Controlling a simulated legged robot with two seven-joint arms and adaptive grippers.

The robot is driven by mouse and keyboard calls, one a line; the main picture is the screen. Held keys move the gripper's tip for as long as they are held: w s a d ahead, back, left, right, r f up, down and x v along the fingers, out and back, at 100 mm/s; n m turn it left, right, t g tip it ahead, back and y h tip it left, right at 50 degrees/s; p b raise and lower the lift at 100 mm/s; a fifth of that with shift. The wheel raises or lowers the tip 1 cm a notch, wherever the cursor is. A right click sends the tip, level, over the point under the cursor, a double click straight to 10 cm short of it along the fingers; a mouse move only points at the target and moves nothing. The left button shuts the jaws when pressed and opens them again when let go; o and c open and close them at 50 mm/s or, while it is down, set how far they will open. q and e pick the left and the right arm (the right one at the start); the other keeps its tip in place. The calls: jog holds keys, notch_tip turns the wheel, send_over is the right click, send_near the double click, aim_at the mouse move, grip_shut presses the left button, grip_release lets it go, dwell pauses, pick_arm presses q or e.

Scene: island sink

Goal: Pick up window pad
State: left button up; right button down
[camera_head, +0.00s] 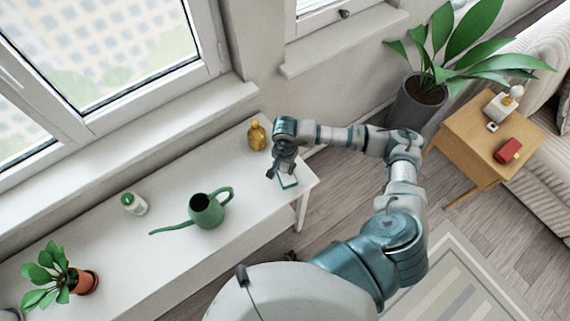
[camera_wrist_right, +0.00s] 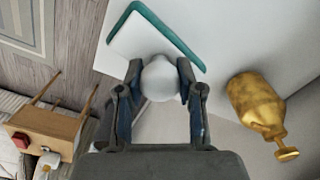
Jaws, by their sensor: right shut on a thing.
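The window pad, white with a teal edge, shows just past my right fingertips in the right wrist view (camera_wrist_right: 165,27). A rounded pale knob (camera_wrist_right: 160,79) sits between the fingers. My right gripper (camera_wrist_right: 159,75) is shut on this knob. In the head view the pad (camera_head: 289,182) is a small teal-edged piece at the right end of the white table, below my right gripper (camera_head: 276,172), which hides part of it. I cannot tell whether the pad touches the tabletop. My left gripper is not in view.
A gold dispenser bottle (camera_head: 256,135) stands close by, left of the gripper. A green watering can (camera_head: 207,211), a white bottle with a green cap (camera_head: 134,204) and a potted plant (camera_head: 85,283) stand farther left on the table (camera_head: 165,258). The window wall runs behind.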

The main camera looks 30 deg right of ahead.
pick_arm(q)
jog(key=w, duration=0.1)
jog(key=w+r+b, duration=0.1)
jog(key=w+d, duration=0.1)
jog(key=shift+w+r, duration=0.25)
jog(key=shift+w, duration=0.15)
pick_arm(e)
jog(key=s+a+r, duration=0.1)
jog(key=s+a, duration=0.6)
jog(key=s, duration=0.5)
jog(key=shift+s+a+r, duration=0.15)
jog(key=shift+a+r, duration=0.05)
